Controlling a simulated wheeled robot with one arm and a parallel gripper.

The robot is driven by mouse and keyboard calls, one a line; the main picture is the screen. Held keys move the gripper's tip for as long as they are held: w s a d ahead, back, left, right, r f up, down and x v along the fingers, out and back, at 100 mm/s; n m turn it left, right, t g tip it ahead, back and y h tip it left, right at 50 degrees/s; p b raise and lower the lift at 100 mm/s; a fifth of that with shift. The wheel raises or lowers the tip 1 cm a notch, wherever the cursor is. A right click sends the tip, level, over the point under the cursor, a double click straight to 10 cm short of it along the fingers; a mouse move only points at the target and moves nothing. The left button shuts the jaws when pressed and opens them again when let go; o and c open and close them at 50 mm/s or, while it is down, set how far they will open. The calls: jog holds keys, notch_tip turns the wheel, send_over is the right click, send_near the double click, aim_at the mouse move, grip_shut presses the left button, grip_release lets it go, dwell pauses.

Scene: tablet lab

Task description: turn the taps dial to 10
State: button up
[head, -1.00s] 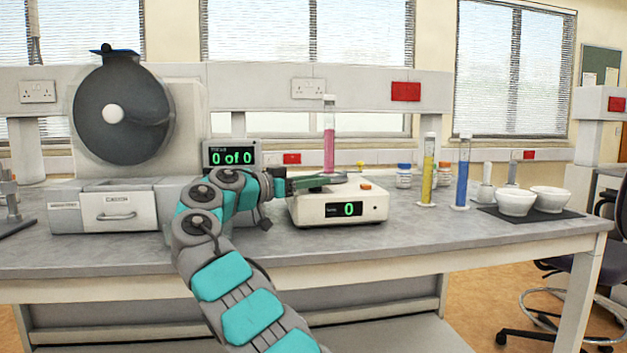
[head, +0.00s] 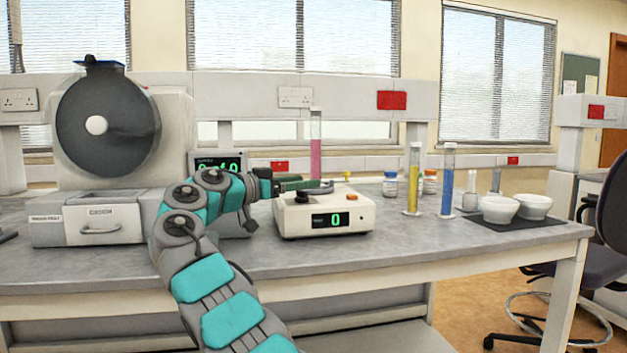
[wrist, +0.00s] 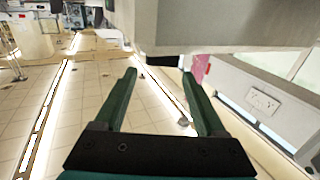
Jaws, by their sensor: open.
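The cream tap device (head: 325,222) stands on the bench in the head view. Its small front display (head: 330,220) reads 0. A dark round knob (head: 302,197), seemingly the taps dial, sits on its top at the left, just below my gripper. A clear cylinder with pink contents (head: 315,150) stands upright at the device's back. My gripper (head: 322,186) reaches in from the left over the device's top. In the wrist view my gripper (wrist: 162,80) is open, with nothing between its two green fingers. The knob is not visible there.
A grey machine with a dark drum (head: 108,115) stands left, with a green-lit display partly behind my arm. Yellow (head: 413,180) and blue (head: 448,182) cylinders, small bottles and two white bowls (head: 498,209) stand right. Clear bench lies before the device. A chair is at far right.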

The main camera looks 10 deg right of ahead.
aim_at(303, 205)
jog(key=shift+r, duration=0.65)
jog(key=shift+s+d+f+b, duration=0.1)
jog(key=shift+s+d+b, duration=0.05)
jog(key=shift+s+b, duration=1.2)
jog(key=shift+s, duration=0.1)
jog(key=s+r+b, duration=0.1)
jog(key=s+b, duration=0.6)
jog(key=s, duration=0.6)
jog(key=shift+r, duration=0.3)
